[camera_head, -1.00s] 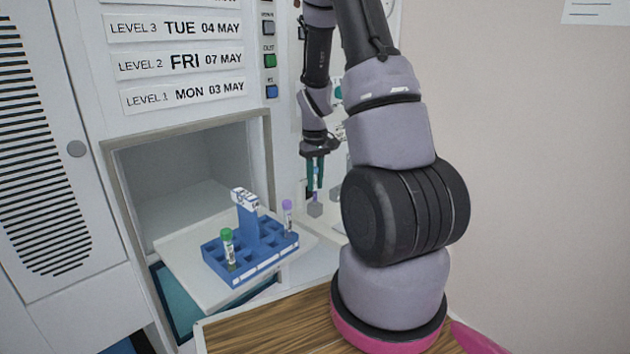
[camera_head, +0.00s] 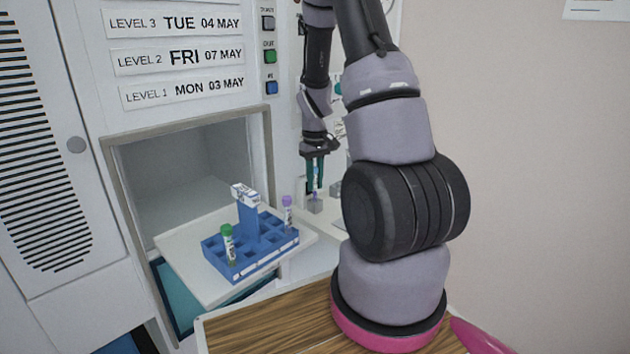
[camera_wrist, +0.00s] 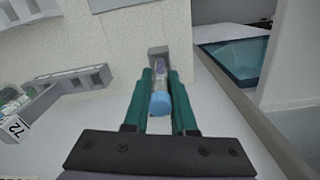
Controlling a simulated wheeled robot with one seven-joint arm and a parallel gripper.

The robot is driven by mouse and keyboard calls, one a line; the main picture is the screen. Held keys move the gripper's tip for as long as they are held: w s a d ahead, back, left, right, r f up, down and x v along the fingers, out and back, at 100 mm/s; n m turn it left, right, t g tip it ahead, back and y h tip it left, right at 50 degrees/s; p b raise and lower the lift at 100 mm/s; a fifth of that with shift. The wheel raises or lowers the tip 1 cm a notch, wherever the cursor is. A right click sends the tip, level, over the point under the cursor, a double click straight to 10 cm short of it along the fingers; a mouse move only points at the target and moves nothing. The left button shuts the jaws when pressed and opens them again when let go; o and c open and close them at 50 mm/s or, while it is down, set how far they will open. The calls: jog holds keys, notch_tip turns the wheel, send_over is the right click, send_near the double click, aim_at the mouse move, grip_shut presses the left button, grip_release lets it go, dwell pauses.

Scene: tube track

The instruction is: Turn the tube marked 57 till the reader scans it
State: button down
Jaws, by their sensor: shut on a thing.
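My gripper (camera_head: 315,186) has green fingers and is shut on a tube with a blue cap (camera_wrist: 160,103). It also shows in the wrist view (camera_wrist: 160,98). No mark on this tube is readable, so I cannot tell whether it is 57. A small grey block (camera_wrist: 158,51) is at the tube's far end; it also shows just below the fingers in the head view (camera_head: 315,206). I cannot tell whether the tube's end is inside it or only close to it. I cannot make out which thing is the reader.
A blue rack (camera_head: 220,272) stands on a pale open hatch flap (camera_head: 180,252), with a green-capped tube (camera_head: 228,244) and a purple-capped tube (camera_head: 287,212). A grey rack (camera_wrist: 62,94), near a label reading 72, lies left in the wrist view. A wooden surface (camera_head: 270,328) is in front.

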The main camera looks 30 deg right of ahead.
jog(key=shift+f, duration=0.3)
jog(key=shift+f, duration=0.35)
jog(key=c, duration=0.7)
grip_release()
jog(key=shift+o, duration=0.2)
jog(key=shift+r, duration=0.15)
notch_tip(320, 180, up, 10)
jog(key=shift+r, duration=0.25)
dwell(0.4)
